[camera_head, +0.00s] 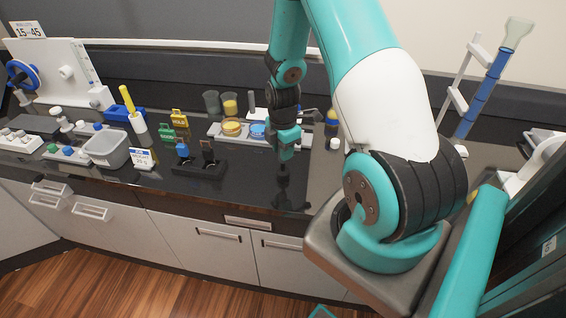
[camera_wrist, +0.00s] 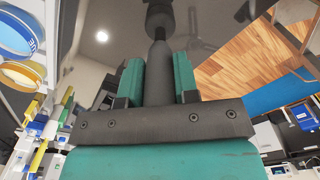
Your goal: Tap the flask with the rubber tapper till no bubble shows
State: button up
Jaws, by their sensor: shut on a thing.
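My gripper (camera_head: 287,142) is shut on a dark tapper (camera_head: 283,175), which hangs head-down above the black counter near its front edge. In the wrist view my gripper's teal fingers (camera_wrist: 158,80) clasp the tapper's dark shaft (camera_wrist: 158,62), with its rounded black head at the top of the picture. A small vessel with yellow and dark blue parts (camera_head: 332,122) stands behind and right of my gripper. I cannot tell for sure whether it is the flask, and no bubbles can be made out. The tapper is apart from this vessel.
A pale tray (camera_head: 216,131) with a yellow dish (camera_head: 231,128) and a blue dish (camera_head: 258,130) lies left of my gripper. A black stand (camera_head: 199,167) with tags is nearer the front edge. A grey bin (camera_head: 107,149) is farther left. Clear counter surrounds the tapper.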

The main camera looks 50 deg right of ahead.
jog(key=shift+r+p, duration=2.3)
jog(key=shift+r, duration=0.75)
jog(key=shift+o, duration=1.1)
jog(key=shift+c, duration=1.2)
jog(key=s+d+m+t+b, duration=0.1)
jog(key=s+d+m+b, duration=0.1)
jog(key=s+d, duration=0.3)
jog(key=s+d+f+m+h+b, duration=0.1)
jog(key=s+d, duration=0.4)
jog(key=s, duration=0.6)
jog(key=s+d+m+t+h+b, duration=0.1)
jog(key=s+d+m+b, duration=0.2)
jog(key=s+d, duration=0.2)
jog(key=s, duration=0.3)
jog(key=shift+s+f+t+b, duration=0.2)
jog(key=shift+f+t+b, duration=0.1)
jog(key=shift+b, duration=0.05)
jog(key=shift+d, duration=0.1)
jog(key=shift+w+d, duration=0.1)
jog(key=shift+w+d, duration=1.7)
jog(key=shift+w, duration=0.25)
